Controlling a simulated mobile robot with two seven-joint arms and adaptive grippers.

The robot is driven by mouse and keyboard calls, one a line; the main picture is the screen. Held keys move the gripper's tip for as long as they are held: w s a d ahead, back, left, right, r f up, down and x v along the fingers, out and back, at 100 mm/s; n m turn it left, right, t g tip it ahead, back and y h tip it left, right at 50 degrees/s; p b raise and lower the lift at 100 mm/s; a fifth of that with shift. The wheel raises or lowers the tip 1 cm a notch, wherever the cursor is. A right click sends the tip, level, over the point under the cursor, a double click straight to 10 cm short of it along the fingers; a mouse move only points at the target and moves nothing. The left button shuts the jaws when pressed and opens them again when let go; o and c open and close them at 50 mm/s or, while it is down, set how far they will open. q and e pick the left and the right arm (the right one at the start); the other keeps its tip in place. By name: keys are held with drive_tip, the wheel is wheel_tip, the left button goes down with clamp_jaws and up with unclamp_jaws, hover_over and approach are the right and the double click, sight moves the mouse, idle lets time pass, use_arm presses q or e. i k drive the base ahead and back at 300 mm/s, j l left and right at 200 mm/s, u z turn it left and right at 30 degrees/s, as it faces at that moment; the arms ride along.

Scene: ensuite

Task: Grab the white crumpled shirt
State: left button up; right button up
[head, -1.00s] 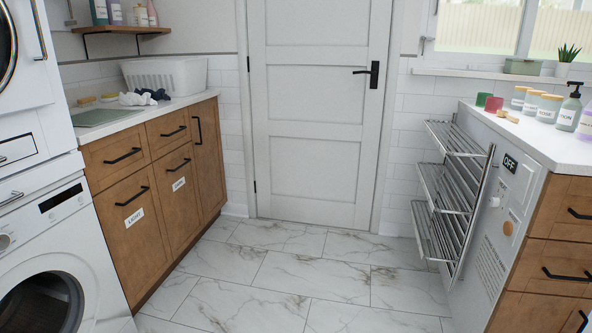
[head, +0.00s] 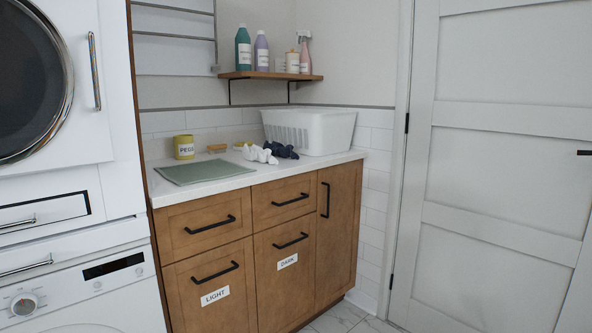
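A white crumpled cloth, which looks like the shirt (head: 261,154), lies on the white counter top (head: 225,184) above the wooden cabinets. A dark crumpled cloth (head: 283,150) lies just behind and to its right, touching or nearly touching it. Neither of my grippers is in the head view.
A white laundry basket (head: 325,133) stands behind the cloths in the corner. A green mat (head: 205,172), a yellow peg tin (head: 184,147) and a brush (head: 217,148) are left of them. A shelf (head: 270,75) with bottles hangs above. Stacked machines (head: 60,170) stand left; a closed door (head: 490,170) is right.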

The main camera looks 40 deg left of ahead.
sight(253, 153)
drive_tip(key=i+l+u, duration=0.1)
drive_tip(key=i+u, duration=0.3)
drive_tip(key=i+l+u, duration=0.15)
drive_tip(key=u, duration=0.3)
drive_tip(key=i+l+u, duration=0.25)
drive_tip(key=u, duration=0.15)
